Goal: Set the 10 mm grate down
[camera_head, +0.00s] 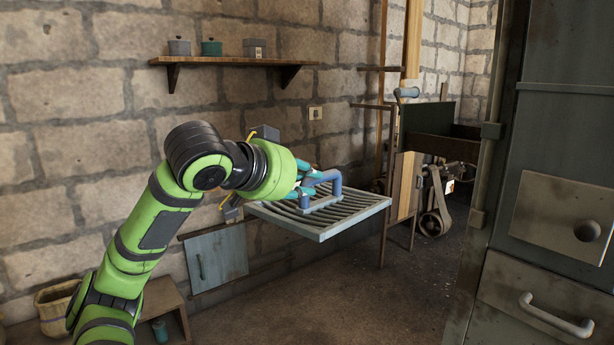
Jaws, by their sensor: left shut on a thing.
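The grate (350,209) is a light grey-green slatted square panel with a blue handle (334,182) on top. It is held roughly level in the air, in front of the stone wall. My left gripper (308,184), at the end of the green arm, is shut on the blue handle. The fingertips are partly hidden by the wrist and handle. No size mark on the grate can be read. My right gripper is not in view.
A wall shelf (232,62) with small pots is above. A low wooden stand (162,304) and a basket (58,306) are at lower left. A grey cabinet (560,130) with drawers fills the right. The floor (370,290) below the grate looks clear.

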